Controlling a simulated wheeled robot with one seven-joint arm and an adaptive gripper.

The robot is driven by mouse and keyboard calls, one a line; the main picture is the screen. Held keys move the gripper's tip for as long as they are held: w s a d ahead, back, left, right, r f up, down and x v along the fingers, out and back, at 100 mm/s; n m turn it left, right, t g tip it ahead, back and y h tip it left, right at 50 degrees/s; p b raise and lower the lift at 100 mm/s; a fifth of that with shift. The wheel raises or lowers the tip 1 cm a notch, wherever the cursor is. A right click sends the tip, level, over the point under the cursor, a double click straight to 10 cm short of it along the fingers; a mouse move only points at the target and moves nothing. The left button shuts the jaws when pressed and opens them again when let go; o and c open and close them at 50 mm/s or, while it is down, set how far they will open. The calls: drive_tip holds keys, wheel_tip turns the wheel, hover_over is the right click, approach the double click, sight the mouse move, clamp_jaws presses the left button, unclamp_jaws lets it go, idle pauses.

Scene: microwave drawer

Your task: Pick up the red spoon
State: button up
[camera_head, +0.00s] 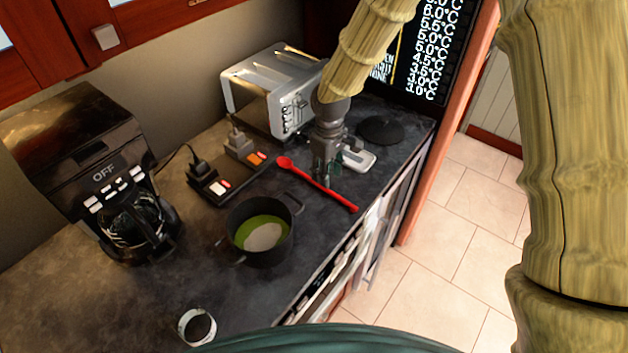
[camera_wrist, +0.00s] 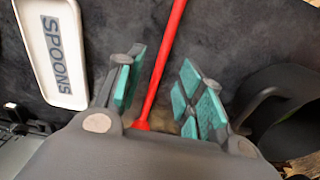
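The red spoon (camera_head: 340,197) lies on the dark counter (camera_head: 300,300) between the pot and the toaster, its bowl towards the toaster and its handle towards the counter's front edge. In the wrist view the spoon's handle (camera_wrist: 167,55) runs between my two teal-padded fingers. My gripper (camera_head: 326,178) points down over the spoon; in the wrist view my gripper (camera_wrist: 162,88) is open, with a gap on both sides of the handle. The spoon's bowl end is partly hidden by the gripper body in the wrist view. I cannot tell the exact fingertip height.
A white spoon rest marked SPOONS (camera_wrist: 55,58) lies beside the gripper. A dark pot (camera_head: 287,240) stands on the other side. A toaster (camera_head: 262,85), a power strip (camera_head: 238,187), a black round lid (camera_head: 381,130), a coffee maker (camera_head: 95,165) and a cup (camera_head: 183,329) are around.

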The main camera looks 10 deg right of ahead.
sight(315, 183)
drive_tip(key=shift+a+f+p, duration=0.1)
drive_tip(key=shift+f+p, duration=0.95)
drive_tip(key=shift+f, duration=0.25)
drive_tip(key=shift+f+p, duration=0.5)
drive_tip(key=shift+f, duration=0.9)
clamp_jaws()
